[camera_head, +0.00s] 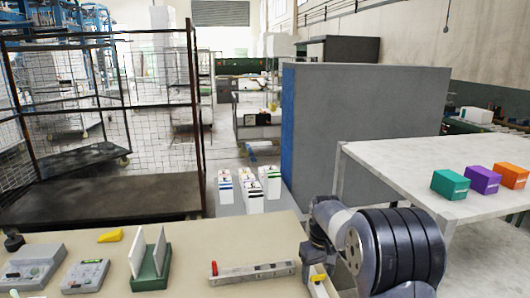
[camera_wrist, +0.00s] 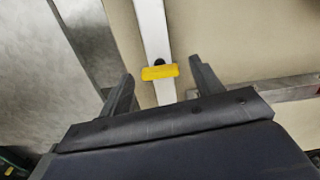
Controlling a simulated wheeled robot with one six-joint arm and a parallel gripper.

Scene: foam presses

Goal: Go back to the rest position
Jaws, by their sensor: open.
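My gripper (camera_wrist: 161,68) shows in the wrist view with its two dark fingers spread apart. Nothing is held between them. A small yellow piece (camera_wrist: 160,72) on a white bar (camera_wrist: 152,30) appears between the fingertips in that view, below the gripper; I cannot tell the exact gap. In the head view my arm is folded at the lower right, by the right end of the beige table (camera_head: 195,240). The fingers cannot be made out there.
The beige table holds a green stand with white plates (camera_head: 150,262), grey control boxes (camera_head: 85,275), a yellow block (camera_head: 110,236) and a metal bar with a red knob (camera_head: 252,272). A grey partition (camera_head: 365,130) and a white table (camera_head: 400,165) with green, purple and orange boxes (camera_head: 483,180) stand right.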

